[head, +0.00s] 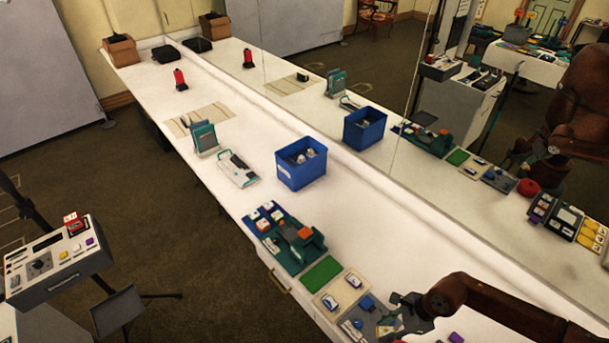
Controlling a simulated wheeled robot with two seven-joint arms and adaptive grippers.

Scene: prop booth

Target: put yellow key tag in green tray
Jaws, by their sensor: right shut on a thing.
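The green tray (321,273) lies flat on the white counter, and its visible surface is bare. My right gripper (388,324) is low over a grey tray at the bottom of the head view, to the right of and nearer than the green tray. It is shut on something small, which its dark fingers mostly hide. I cannot make out the yellow key tag for certain. My left gripper is out of view.
A beige tray (340,292) with small blue-and-white items lies between the green tray and my gripper. A teal device (300,244) and a blue bin (301,163) stand beyond. A mirror (470,200) along the counter's right side repeats the scene.

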